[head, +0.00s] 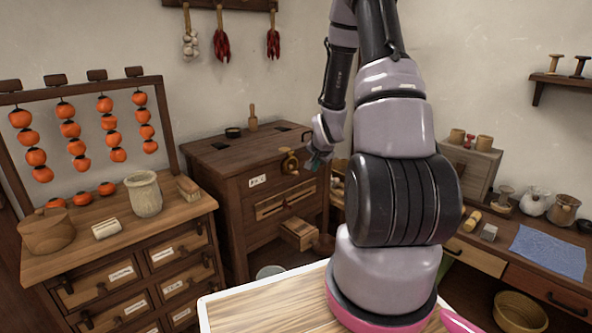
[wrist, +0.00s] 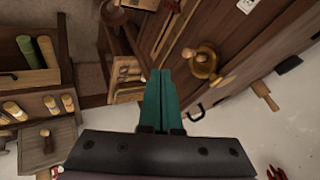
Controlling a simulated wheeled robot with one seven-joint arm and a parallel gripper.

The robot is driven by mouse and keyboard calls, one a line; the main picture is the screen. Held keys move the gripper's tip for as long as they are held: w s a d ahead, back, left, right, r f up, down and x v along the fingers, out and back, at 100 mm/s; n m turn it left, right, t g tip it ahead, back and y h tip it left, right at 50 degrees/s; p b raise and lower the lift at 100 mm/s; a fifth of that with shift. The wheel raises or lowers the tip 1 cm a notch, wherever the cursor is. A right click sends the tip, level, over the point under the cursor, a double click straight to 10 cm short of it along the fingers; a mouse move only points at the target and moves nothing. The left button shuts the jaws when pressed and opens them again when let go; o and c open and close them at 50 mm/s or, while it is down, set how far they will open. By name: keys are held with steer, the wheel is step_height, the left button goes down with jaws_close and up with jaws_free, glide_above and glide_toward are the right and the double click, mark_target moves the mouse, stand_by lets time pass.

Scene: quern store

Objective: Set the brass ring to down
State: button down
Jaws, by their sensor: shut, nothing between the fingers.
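The brass ring (head: 289,162) is on the upper front of the dark wooden cabinet (head: 228,178), right of a small white label. In the wrist view the brass ring (wrist: 213,72) shows as a curved band around a knob, right of my fingers. Which way it is set is too small to tell. My gripper (head: 318,161) is just right of the ring in the head view, partly hidden by my arm. In the wrist view its teal fingers (wrist: 159,75) are together, empty, and apart from the ring.
A counter with drawers (head: 180,225) stands left, under hanging orange fruit. A right-hand bench (head: 483,262) holds jars and a blue cloth (head: 548,252). In the wrist view, shelves (wrist: 35,85) with rolls stand left.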

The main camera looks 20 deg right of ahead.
mark_target(297, 174)
steer(key=w+f, duration=0.7)
steer(key=w, duration=0.2)
steer(key=shift+w+a, duration=0.25)
steer(key=shift+w, duration=0.1)
steer(key=shift+w+a+f, duration=0.3)
steer(key=shift+w+a, duration=0.05)
steer(key=shift+w, duration=0.35)
steer(key=shift+w+r, duration=0.1)
steer(key=shift+r, duration=0.05)
